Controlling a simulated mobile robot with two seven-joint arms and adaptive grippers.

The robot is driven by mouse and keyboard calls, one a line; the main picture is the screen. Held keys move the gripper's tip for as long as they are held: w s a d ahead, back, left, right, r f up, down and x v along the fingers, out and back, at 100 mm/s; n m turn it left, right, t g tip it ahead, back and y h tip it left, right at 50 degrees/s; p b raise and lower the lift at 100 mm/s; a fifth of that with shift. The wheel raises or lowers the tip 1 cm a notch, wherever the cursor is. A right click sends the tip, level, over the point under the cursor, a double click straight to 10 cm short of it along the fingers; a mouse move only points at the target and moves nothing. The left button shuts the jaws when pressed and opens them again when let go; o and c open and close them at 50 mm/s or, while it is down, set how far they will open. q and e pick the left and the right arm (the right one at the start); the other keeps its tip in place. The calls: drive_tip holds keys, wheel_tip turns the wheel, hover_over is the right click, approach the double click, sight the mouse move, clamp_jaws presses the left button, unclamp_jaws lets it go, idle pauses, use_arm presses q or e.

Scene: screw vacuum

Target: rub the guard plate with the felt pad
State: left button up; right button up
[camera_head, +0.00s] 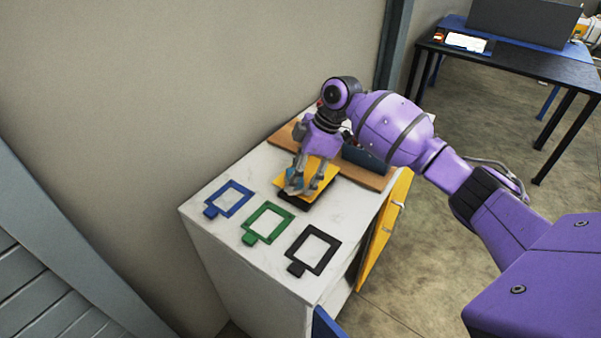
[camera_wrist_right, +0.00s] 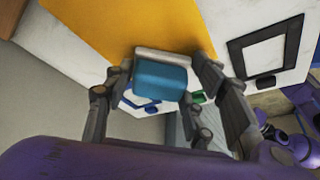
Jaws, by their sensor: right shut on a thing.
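The guard plate, which I take to be the flat yellow plate (camera_head: 321,181), lies over a dark base on the white cabinet top. It fills the upper part of the right wrist view (camera_wrist_right: 115,25). My right gripper (camera_head: 306,184) is over the plate, pointing down. It is shut on the felt pad, a blue block (camera_wrist_right: 160,80) with a whitish layer on its far side. The pad is at the plate's near-left edge; I cannot tell whether it touches the plate. In the head view the fingers mostly hide the pad. My left gripper is not in view.
Blue (camera_head: 230,198), green (camera_head: 268,223) and black (camera_head: 314,250) square frames lie on the cabinet top (camera_head: 222,232). Behind the plate are a brown board (camera_head: 284,136) and a dark bin (camera_head: 366,160). A yellow door (camera_head: 385,232) stands open at the right. A wall borders the left.

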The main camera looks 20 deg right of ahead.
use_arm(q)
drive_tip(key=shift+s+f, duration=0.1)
use_arm(e)
drive_tip(key=shift+s+f, duration=0.2)
drive_tip(key=shift+f, duration=0.15)
drive_tip(key=shift+r, duration=0.5)
drive_tip(key=r, duration=0.4)
drive_tip(key=shift+w+r, duration=0.2)
drive_tip(key=shift+r, duration=2)
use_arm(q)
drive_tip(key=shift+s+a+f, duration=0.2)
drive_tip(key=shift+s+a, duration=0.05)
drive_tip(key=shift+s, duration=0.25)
